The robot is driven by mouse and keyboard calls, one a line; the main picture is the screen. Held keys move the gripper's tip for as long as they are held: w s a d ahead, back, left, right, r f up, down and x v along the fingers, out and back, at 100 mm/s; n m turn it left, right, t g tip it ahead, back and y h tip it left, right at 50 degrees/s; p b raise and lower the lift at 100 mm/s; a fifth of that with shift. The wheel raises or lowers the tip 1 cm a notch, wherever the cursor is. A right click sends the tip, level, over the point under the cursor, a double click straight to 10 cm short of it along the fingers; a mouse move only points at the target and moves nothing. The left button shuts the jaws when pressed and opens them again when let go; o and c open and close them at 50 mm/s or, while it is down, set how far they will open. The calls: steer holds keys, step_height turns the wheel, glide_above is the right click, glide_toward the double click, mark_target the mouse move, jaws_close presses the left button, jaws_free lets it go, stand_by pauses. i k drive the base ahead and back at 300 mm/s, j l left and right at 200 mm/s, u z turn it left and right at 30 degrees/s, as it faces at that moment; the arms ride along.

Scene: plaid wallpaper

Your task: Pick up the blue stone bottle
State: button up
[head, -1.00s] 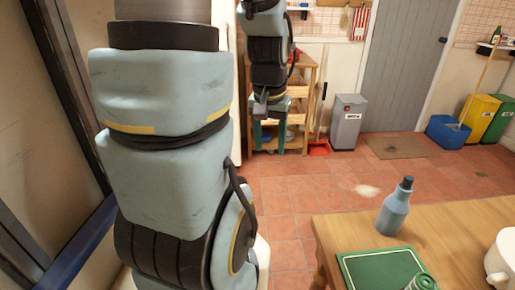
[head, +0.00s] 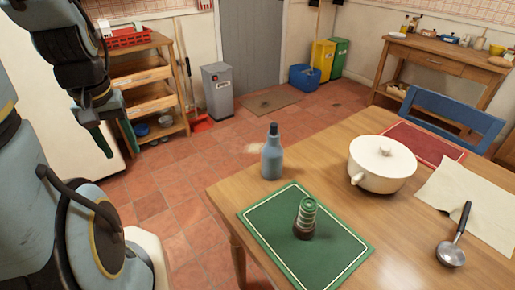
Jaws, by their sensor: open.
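The blue stone bottle (head: 272,158) stands upright near the far left corner of the wooden table (head: 225,193). It is grey-blue with a dark cap, and nothing covers it. My gripper (head: 119,140) hangs at the upper left, pointing down, with its green fingers apart and nothing between them. It is left of the bottle and well apart from it, in front of the wooden shelf as I see it.
A green placemat (head: 262,213) with a green-topped jar (head: 305,218) lies in front of the bottle. A blue chair (head: 455,118) is at the far right.

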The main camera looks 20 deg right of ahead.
mark_target(273, 152)
steer(key=z, duration=0.4)
steer(key=i+j+z, duration=0.1)
steer(key=z, duration=0.25)
steer(key=j+z, duration=0.1)
steer(key=z, duration=0.3)
steer(key=i+j+z, duration=0.1)
steer(key=z, duration=0.3)
steer(key=i+j+z, duration=0.1)
steer(key=j+z, duration=0.25)
steer(key=j, duration=0.35)
steer(key=j+z, duration=0.35)
steer(key=j, duration=0.4)
steer(key=i+j, duration=0.1)
steer(key=j, duration=0.2)
steer(key=i+j, duration=0.1)
steer(key=j, duration=0.2)
steer(key=i+j, duration=0.1)
steer(key=j, duration=0.25)
